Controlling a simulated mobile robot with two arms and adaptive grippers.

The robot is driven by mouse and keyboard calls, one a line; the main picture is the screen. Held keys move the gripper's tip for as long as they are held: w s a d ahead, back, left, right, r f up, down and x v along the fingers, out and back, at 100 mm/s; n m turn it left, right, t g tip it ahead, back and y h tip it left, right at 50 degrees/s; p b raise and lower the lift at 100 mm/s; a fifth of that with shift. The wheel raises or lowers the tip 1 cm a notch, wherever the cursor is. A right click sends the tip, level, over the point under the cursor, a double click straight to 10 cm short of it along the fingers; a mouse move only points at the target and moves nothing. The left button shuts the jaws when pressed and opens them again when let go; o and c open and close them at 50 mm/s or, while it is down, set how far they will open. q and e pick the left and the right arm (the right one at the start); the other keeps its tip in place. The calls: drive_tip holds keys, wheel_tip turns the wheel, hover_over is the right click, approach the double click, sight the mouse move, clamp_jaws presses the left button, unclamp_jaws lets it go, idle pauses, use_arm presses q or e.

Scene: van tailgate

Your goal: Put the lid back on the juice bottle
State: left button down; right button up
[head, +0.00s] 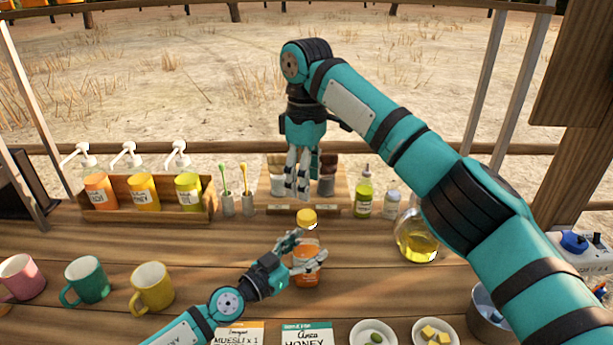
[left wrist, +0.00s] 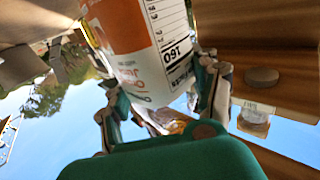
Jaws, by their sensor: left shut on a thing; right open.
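The juice bottle (head: 306,279) is orange with a white label and stands upright on the wooden counter. Its printed label also fills the top of the left wrist view (left wrist: 133,32). My left gripper (head: 302,254) is shut around the bottle's upper body. The yellow-orange lid (head: 306,216) shows at the top of the bottle, in line with its neck; I cannot tell whether it is seated. My right gripper (head: 298,186) is open and empty, pointing down above and slightly behind the lid.
A wooden rack (head: 278,206) stands behind the bottle. A green bottle (head: 363,199), a small jar (head: 391,206) and a glass jug (head: 415,243) are to the right. Mugs (head: 152,289) stand left, cards (head: 306,335) and small bowls (head: 373,328) in front.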

sight(306, 214)
drive_tip(key=shift+n, duration=0.4)
drive_tip(key=shift+f, duration=3.95)
clamp_jaws()
drive_tip(key=shift+o, duration=0.8)
unclamp_jaws()
